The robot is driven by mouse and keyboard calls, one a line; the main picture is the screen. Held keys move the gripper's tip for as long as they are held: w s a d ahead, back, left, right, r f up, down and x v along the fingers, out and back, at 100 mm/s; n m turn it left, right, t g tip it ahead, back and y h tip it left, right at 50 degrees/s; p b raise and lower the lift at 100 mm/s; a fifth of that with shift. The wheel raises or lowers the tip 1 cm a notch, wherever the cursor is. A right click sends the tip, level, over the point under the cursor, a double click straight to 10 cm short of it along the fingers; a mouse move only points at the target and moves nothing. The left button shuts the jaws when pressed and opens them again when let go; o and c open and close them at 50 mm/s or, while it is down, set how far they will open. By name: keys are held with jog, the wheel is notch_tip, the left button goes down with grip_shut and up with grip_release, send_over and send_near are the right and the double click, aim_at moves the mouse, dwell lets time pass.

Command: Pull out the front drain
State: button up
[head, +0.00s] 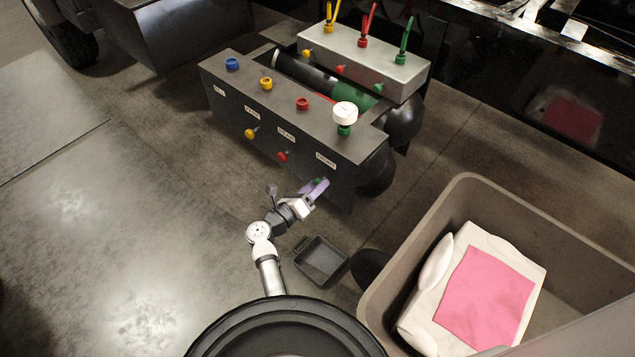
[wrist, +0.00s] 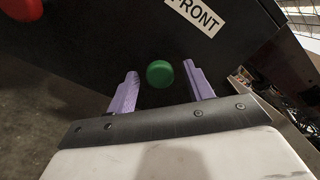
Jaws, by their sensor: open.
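The front drain is a green knob (wrist: 160,73) on the dark face of the box, just below the white FRONT label (wrist: 194,14). In the wrist view my gripper (wrist: 160,82) is open, with one purple finger on each side of the green knob. The fingers look apart from the knob, though the exact depth is hard to tell. In the head view my gripper (head: 315,190) is at the lower right of the box's front face, below the FRONT label (head: 326,161). It mostly hides the green knob there.
The dark box (head: 222,108) also carries a yellow drain (head: 251,133) and a red drain (head: 283,156). A small black tray (head: 320,260) lies on the floor below my gripper. A large grey bin (head: 390,272) with a pink-topped white item (head: 487,287) stands at right. Floor at left is clear.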

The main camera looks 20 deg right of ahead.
jog(key=shift+w+d, duration=0.35)
jog(key=shift+d, duration=0.25)
